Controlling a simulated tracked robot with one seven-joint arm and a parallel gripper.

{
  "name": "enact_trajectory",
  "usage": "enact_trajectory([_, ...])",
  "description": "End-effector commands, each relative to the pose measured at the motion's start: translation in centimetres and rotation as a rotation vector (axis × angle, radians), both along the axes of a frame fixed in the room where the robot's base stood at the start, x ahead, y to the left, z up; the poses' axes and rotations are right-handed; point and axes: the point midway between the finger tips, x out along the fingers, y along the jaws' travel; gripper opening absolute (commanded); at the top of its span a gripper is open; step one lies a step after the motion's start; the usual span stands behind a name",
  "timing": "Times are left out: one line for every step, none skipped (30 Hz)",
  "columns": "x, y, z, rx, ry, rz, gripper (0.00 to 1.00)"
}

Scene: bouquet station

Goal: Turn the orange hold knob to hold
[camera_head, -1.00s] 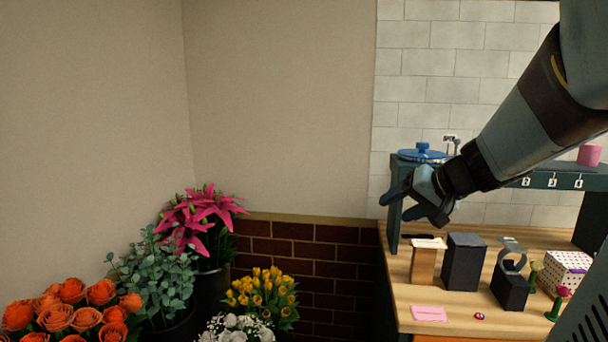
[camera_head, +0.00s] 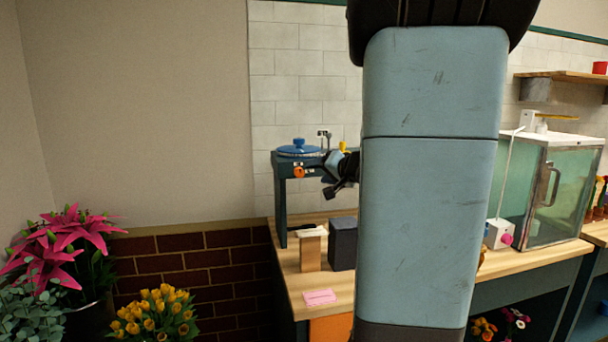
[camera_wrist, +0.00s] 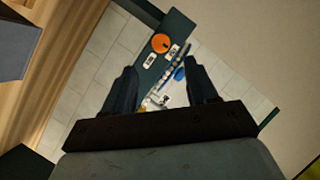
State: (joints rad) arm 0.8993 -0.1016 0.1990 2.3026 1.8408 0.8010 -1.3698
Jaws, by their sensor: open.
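The orange hold knob (camera_head: 299,172) sits on the front face of the dark raised shelf (camera_head: 282,215), below the blue lidded dish (camera_head: 298,148). White labels (camera_head: 310,170) are beside it; their writing is too small to read. In the wrist view the orange knob (camera_wrist: 161,43) shows ahead of the fingers, near the top middle, with two white labels near it. My gripper (camera_head: 336,178) is just right of the knob in the head view, apart from it. In the wrist view my gripper (camera_wrist: 165,80) has its two fingers spread with nothing between them.
A wooden block (camera_head: 311,252) and a dark box (camera_head: 343,243) stand on the counter below the shelf. A pink card (camera_head: 319,297) lies near the front edge. A glass cabinet (camera_head: 562,190) stands at right. My arm hides the counter's middle.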

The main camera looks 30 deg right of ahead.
Motion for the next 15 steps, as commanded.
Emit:
enact_trajectory([0.9, 0.1, -0.3, 0.003, 0.002, 0.002, 0.58])
enact_trajectory([1.4, 0.1, -0.4, 0.003, 0.002, 0.002, 0.58])
enact_trajectory([2.1, 0.2, -0.7, 0.002, 0.002, 0.001, 0.58])
enact_trajectory([2.6, 0.3, -0.8, 0.004, 0.002, 0.002, 0.58])
enact_trajectory([3.1, 0.3, -0.9, 0.004, 0.002, 0.002, 0.58])
enact_trajectory([3.7, 0.3, -1.1, 0.001, 0.001, 0.001, 0.58])
enact_trajectory([4.2, 0.4, -1.3, 0.003, 0.002, 0.002, 0.58])
enact_trajectory([4.6, 0.5, -1.4, 0.004, 0.002, 0.002, 0.58])
enact_trajectory([5.2, 0.5, -1.5, 0.002, 0.001, 0.003, 0.58])
enact_trajectory([5.6, 0.5, -1.7, 0.002, 0.002, 0.001, 0.58])
enact_trajectory([6.0, 0.6, -1.8, 0.003, 0.002, 0.001, 0.58])
enact_trajectory([6.5, 0.6, -1.9, 0.002, 0.001, 0.002, 0.58])
enact_trajectory([6.8, 0.6, -2.0, 0.001, 0.001, 0.002, 0.58])
enact_trajectory([7.0, 0.7, -2.1, 0.001, 0.001, 0.001, 0.58])
enact_trajectory([7.4, 0.7, -2.2, 0.002, 0.001, 0.0, 0.58])
